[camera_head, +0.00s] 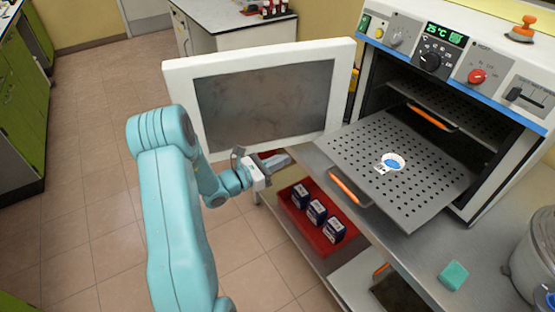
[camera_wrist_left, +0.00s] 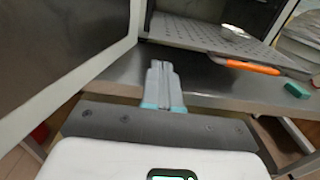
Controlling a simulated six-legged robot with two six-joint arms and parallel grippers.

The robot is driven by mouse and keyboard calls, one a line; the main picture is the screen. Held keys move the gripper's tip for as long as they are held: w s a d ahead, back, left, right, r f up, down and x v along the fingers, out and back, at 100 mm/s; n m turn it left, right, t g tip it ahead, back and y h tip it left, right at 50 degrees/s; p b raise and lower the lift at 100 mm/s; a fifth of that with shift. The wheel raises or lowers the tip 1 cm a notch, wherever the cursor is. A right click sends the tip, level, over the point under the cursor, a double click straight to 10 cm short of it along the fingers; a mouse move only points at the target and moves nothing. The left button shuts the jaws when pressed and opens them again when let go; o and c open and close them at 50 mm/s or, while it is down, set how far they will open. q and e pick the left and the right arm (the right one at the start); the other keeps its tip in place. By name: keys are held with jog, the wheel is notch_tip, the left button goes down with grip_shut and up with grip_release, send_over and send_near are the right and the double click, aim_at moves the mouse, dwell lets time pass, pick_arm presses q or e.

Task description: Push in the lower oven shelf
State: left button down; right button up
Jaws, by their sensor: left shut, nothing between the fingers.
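The lower oven shelf (camera_head: 390,165) is a perforated grey plate pulled well out of the oven, with an orange handle (camera_head: 350,189) on its front edge. A small white dish with a blue centre (camera_head: 391,162) sits on it. In the left wrist view the shelf (camera_wrist_left: 190,32) and its orange handle (camera_wrist_left: 252,68) are ahead and to the right. My left gripper (camera_head: 288,160) is shut and empty, left of the handle and apart from it, below the open oven door (camera_head: 265,105). Its fingers (camera_wrist_left: 160,75) point toward the bench edge. My right gripper is not in view.
The upper shelf (camera_head: 450,105) is inside the oven, with its own orange handle (camera_head: 432,117). A red tray (camera_head: 312,221) with blue boxes stands under the bench. A green sponge (camera_head: 453,275) lies on the bench near a round pot (camera_head: 535,255). The floor at left is clear.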

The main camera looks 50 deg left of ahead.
aim_at(316, 146)
pick_arm(q)
jog(key=w, duration=0.2)
jog(key=w+p, duration=0.1)
jog(key=w, duration=0.5)
jog(key=shift+d+p, duration=0.35)
jog(key=shift+d, duration=0.05)
jog(key=shift+w, duration=0.4)
jog(key=shift+w+f, duration=0.15)
jog(key=shift+w, duration=0.15)
